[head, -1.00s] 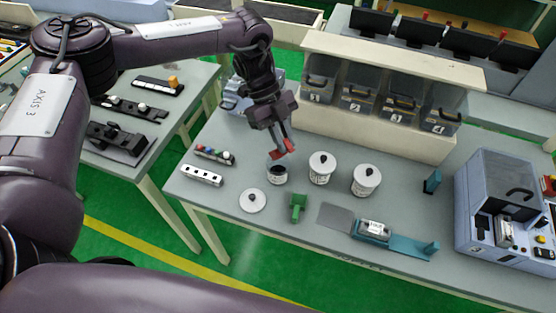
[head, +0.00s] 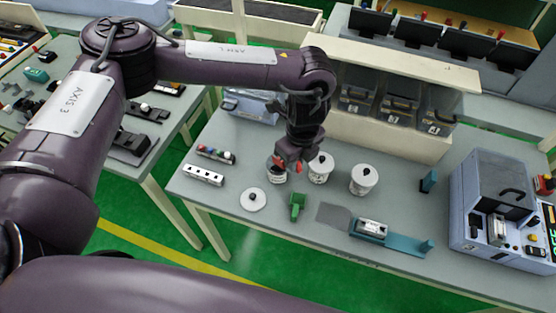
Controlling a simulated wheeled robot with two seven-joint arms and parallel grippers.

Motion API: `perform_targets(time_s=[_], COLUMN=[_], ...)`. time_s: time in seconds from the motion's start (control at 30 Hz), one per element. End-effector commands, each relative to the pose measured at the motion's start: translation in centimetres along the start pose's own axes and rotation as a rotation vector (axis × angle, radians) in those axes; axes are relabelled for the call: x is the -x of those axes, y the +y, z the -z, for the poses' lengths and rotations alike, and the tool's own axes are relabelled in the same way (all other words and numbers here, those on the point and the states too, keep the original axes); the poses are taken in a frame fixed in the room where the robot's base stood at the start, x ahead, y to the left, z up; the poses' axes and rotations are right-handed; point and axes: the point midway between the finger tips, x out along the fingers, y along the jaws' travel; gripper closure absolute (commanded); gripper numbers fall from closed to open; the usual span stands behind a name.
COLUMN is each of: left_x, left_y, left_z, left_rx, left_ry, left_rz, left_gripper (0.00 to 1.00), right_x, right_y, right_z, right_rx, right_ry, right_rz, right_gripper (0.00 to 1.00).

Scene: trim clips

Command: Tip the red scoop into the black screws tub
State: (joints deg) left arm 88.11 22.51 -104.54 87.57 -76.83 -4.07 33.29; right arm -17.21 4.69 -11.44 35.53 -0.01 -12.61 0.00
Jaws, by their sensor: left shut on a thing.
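My left gripper (head: 290,158) is shut on the red scoop (head: 280,161), low over the open tub. Only small red parts of the scoop show, so its tilt and what it holds cannot be told. The open tub (head: 277,179) is small and white with a dark inside, and stands upright on the grey table; its label is too small to read. The scoop and gripper partly cover its mouth. A white lid with a black knob (head: 253,200) lies flat in front of it. My right gripper is not in view.
Two lidded white tubs (head: 320,170) (head: 364,180) stand close on the right. A green scoop-like piece (head: 297,204) lies in front. A white strip (head: 203,175) is at the left, a teal fixture (head: 390,236) at the right, and a bin rack (head: 400,125) behind.

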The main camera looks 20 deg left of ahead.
Motion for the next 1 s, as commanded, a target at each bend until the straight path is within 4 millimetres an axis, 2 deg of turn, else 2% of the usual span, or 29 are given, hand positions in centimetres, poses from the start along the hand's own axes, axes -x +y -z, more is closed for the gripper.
perform_targets(time_s=[0.37, 0.73, 1.0], left_x=[0.0, 3.5, 4.0], left_y=[0.0, -0.1, 0.0], left_z=[0.1, 0.0, -0.2], left_rx=[0.000, -0.004, 0.000], left_ry=[-0.028, -0.256, -0.340], left_rz=[0.001, 0.002, 0.002], left_gripper=[1.00, 1.00, 1.00], right_x=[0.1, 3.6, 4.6], right_y=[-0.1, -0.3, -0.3], right_z=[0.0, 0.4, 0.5], right_rx=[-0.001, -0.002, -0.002], right_ry=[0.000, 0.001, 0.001], right_rz=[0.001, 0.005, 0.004], right_gripper=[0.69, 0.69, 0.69])
